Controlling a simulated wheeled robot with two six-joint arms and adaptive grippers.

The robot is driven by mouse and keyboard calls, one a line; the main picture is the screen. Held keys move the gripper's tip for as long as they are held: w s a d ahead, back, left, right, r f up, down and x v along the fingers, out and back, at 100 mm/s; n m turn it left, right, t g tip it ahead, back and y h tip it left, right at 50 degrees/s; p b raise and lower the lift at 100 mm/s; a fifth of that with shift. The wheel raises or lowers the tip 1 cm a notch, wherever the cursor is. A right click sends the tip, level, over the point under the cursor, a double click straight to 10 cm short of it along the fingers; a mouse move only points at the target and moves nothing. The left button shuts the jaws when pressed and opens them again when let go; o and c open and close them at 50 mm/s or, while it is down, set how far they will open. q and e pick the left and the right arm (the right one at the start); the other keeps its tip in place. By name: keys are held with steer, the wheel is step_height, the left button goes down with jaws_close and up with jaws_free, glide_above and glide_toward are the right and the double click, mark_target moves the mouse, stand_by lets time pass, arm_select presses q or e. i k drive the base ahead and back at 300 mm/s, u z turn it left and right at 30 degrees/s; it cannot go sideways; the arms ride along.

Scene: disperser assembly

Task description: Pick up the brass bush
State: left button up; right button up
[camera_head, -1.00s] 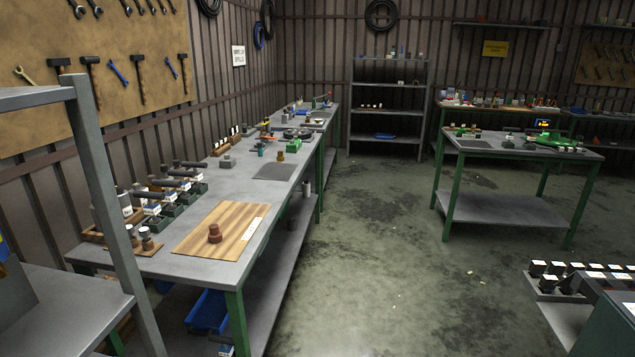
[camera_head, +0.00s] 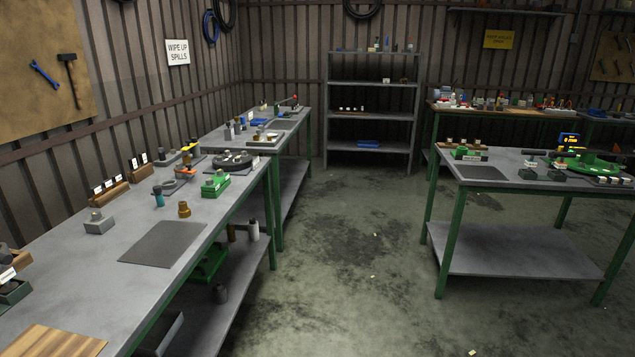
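A small brass-coloured part (camera_head: 184,209), which looks like the brass bush, stands upright on the long grey workbench (camera_head: 75,262) on the left. It is just beyond a dark grey mat (camera_head: 162,243) and short of a green block-like fixture (camera_head: 215,184). Nothing touches it that I can see. Neither of my grippers is in view.
A teal-and-dark part (camera_head: 158,196) and a grey block (camera_head: 98,222) stand left of the brass part. A wooden board (camera_head: 52,342) lies at the near end. A second green-legged table (camera_head: 515,182) stands at right.

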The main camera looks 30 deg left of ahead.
mark_target(184, 212)
steer(key=u, duration=0.5)
steer(key=i, duration=2.35)
steer(key=u, duration=0.9)
